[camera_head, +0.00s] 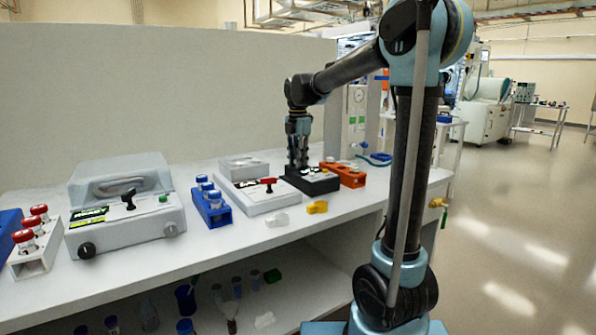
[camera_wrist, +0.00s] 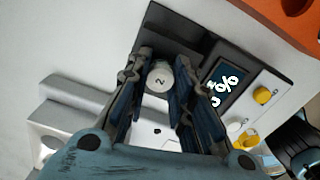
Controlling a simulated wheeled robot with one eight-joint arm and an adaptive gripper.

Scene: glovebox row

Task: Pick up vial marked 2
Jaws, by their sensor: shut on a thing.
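The vial marked 2 (camera_wrist: 160,77) has a round pale cap with a "2" on it and shows between my fingers in the wrist view. My gripper (camera_wrist: 161,82) is shut on it, pointing down, with one finger on each side of the cap. In the head view my gripper (camera_head: 298,166) is over a black device (camera_head: 318,184) on the bench, and the vial cannot be made out there. The vial's lower part is hidden, so I cannot tell whether it touches the device.
An orange rack (camera_head: 345,175) stands right of the black device. A white device with a red lever (camera_head: 262,197) and a blue rack with vials (camera_head: 211,207) are to the left. Small white (camera_head: 277,220) and yellow (camera_head: 317,207) pieces lie in front on the bench.

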